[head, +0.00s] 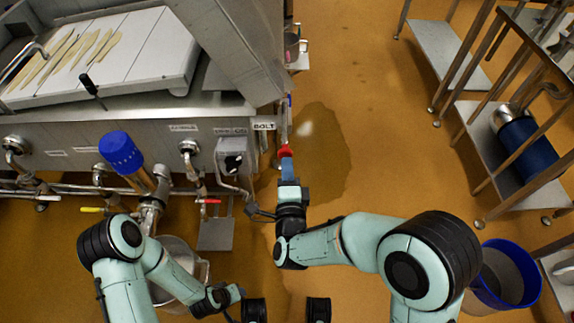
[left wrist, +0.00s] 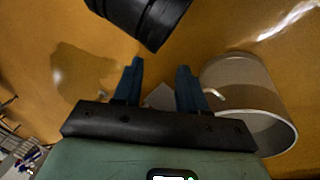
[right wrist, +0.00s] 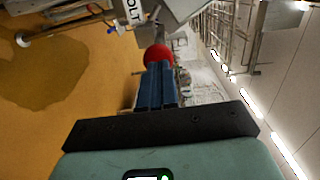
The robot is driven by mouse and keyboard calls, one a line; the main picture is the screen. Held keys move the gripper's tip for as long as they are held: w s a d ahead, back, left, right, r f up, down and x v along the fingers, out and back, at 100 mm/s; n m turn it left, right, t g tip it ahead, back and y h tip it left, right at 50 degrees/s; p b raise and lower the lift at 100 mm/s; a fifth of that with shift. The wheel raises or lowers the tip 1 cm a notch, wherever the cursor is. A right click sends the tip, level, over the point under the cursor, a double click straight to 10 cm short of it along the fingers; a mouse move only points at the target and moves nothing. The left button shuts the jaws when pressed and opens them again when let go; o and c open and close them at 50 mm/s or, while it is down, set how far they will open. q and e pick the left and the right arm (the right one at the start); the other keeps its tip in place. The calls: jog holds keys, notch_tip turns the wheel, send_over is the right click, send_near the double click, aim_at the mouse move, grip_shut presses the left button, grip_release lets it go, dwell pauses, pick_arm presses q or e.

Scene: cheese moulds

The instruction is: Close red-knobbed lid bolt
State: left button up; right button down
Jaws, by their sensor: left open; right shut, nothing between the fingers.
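The red knob (head: 285,151) of the lid bolt sits at the right end of the steel vat, just below and right of the BOLT label (head: 264,126). My right gripper (head: 287,163) is shut with nothing between its fingers. Its blue fingertips are right at the knob. In the right wrist view the red knob (right wrist: 157,54) stands straight beyond the shut fingertips (right wrist: 160,68); I cannot tell whether they touch. The bolt's rod is mostly hidden behind the knob. My left gripper (left wrist: 160,72) is open and empty, low over the floor, away from the bolt.
The vat's steel lid (head: 232,38) stands tilted at the top. A control box (head: 234,160) and pipes with valves run along the vat front. A steel bucket (left wrist: 245,95) is near my left gripper. A blue bin (head: 505,275) and racks stand right. The floor between is clear.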

aim_at(287, 146)
jog(key=shift+w, duration=0.45)
jog(key=w+b, duration=0.1)
jog(key=w, duration=0.1)
jog(key=w+b, duration=0.2)
jog(key=w, duration=0.1)
jog(key=shift+w+f, duration=0.2)
jog(key=shift+w, duration=0.15)
jog(key=shift+w+r, duration=0.15)
pick_arm(q)
jog(key=f, duration=0.1)
jog(key=a+f, duration=0.1)
jog(key=s+f, duration=0.1)
jog(key=f, duration=0.1)
jog(key=shift+a+f, duration=0.1)
jog(key=shift+a, duration=0.2)
pick_arm(e)
jog(key=shift+r, duration=0.2)
jog(key=shift+d, duration=0.1)
